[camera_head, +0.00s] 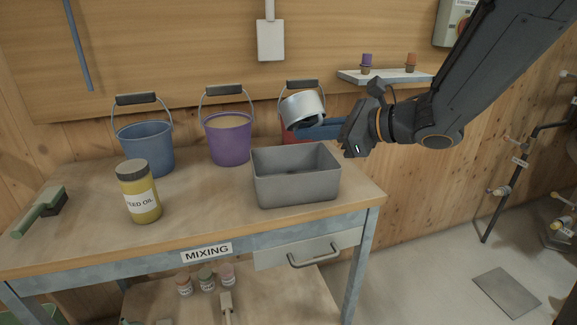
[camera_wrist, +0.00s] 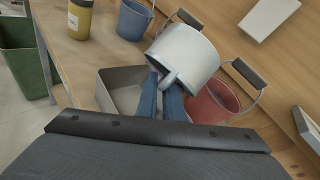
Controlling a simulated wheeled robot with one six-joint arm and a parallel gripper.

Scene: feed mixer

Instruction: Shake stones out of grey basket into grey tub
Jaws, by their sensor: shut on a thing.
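My gripper (camera_head: 322,128) has blue fingers, which also show in the wrist view (camera_wrist: 162,103). It is shut on the handle of a light grey, round, cup-like vessel (camera_head: 303,105), taken to be the grey basket; it shows large in the wrist view (camera_wrist: 188,52). The vessel is tilted and held in the air, above the back right part of the grey tub. The grey tub (camera_head: 295,188) is rectangular, open-topped and stands on the bench; its wall also shows in the wrist view (camera_wrist: 106,94). I cannot make out any stones; much of the tub's inside is hidden.
A red bucket (camera_head: 290,137) stands close behind the tub, partly hidden by the vessel. A purple bucket (camera_head: 229,142), a blue bucket (camera_head: 146,150), a feed oil jar (camera_head: 140,200) and a green-handled brush (camera_head: 40,212) stand or lie leftward on the bench (camera_head: 200,210). A small shelf (camera_head: 385,77) is behind my arm.

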